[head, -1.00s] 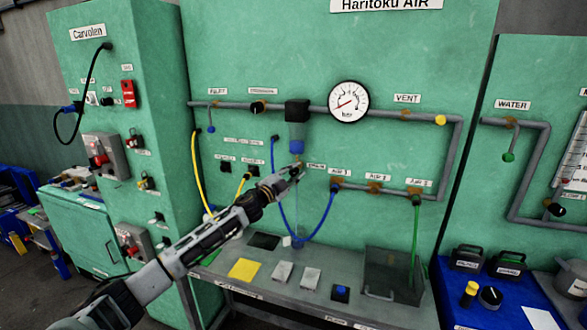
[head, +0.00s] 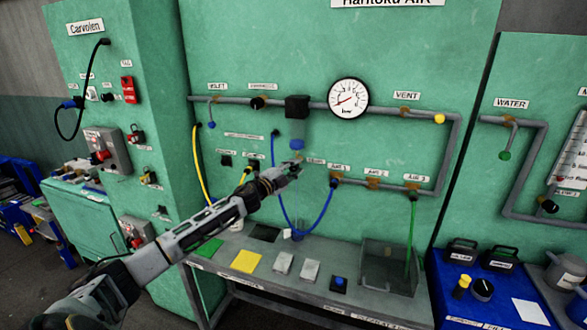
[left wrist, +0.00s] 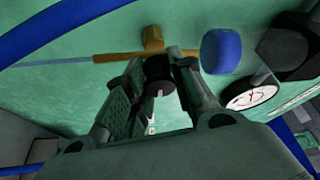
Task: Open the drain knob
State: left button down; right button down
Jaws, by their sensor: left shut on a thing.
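My left gripper (head: 290,168) is at the panel, below the blue-capped filter (head: 297,145) and left of the DRAIN label (head: 315,161). The filter hangs under a black block (head: 297,106) on the grey pipe. In the left wrist view, my left gripper (left wrist: 158,88) has its fingers around a black knob (left wrist: 159,70), the drain knob, and is shut on it. A brass fitting (left wrist: 152,38) joins the knob to a thin brass pipe. The blue cap (left wrist: 220,50) is just right of the fingers. My right gripper is not in view.
A pressure gauge (head: 348,98) is right of the filter. Blue hose (head: 325,210) and yellow hose (head: 197,165) hang near my left arm. The grey bench (head: 250,282) below carries coloured pads and a clear bin (head: 385,268).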

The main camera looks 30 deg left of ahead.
pick_arm(q)
jog(key=c, duration=1.2)
grip_release()
jog(key=shift+s, duration=0.1)
jog(key=shift+s, duration=0.1)
jog(key=s+a+f, duration=0.1)
jog(key=s, duration=1)
jog(key=shift+s+a+f, duration=0.15)
jog(key=shift+a+f, duration=0.05)
jog(key=shift+a, duration=0.1)
dwell(0.8)
jog(key=shift+f, duration=0.1)
